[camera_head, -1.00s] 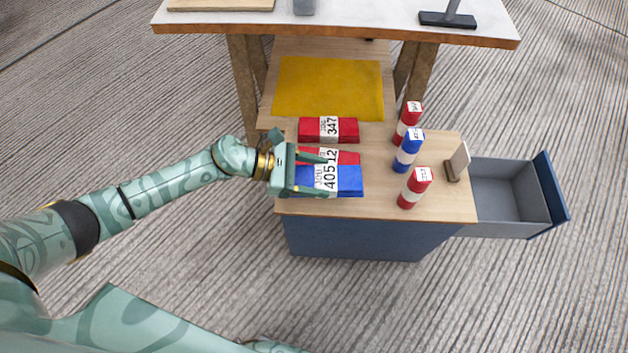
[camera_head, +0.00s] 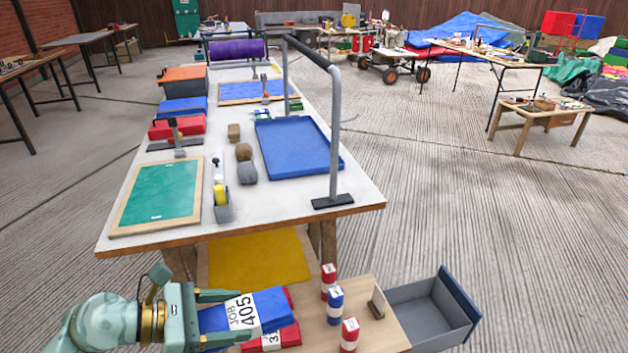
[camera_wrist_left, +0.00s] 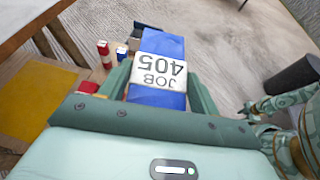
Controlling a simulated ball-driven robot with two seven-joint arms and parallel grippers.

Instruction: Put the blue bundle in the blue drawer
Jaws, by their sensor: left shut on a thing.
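The blue bundle (camera_head: 270,306), with a white label reading JOB 405, is in my left gripper (camera_head: 245,316). The gripper is shut on it, one finger along each long side. The bundle is tilted and appears raised over the red bundles (camera_head: 284,338), which it partly hides. The left wrist view also shows the blue bundle (camera_wrist_left: 162,46) between the fingers (camera_wrist_left: 157,88). The blue drawer (camera_head: 458,298) is pulled open at the lower right, with a grey interior that looks empty. It lies to the right of my left gripper.
Red and blue upright rolls (camera_head: 335,306) and a small upright block (camera_head: 377,302) stand on the cabinet top (camera_head: 385,332) between bundle and drawer. A long worktable (camera_head: 290,222) with a blue tray (camera_head: 298,150) rises behind. A yellow cloth (camera_head: 260,262) lies below its edge.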

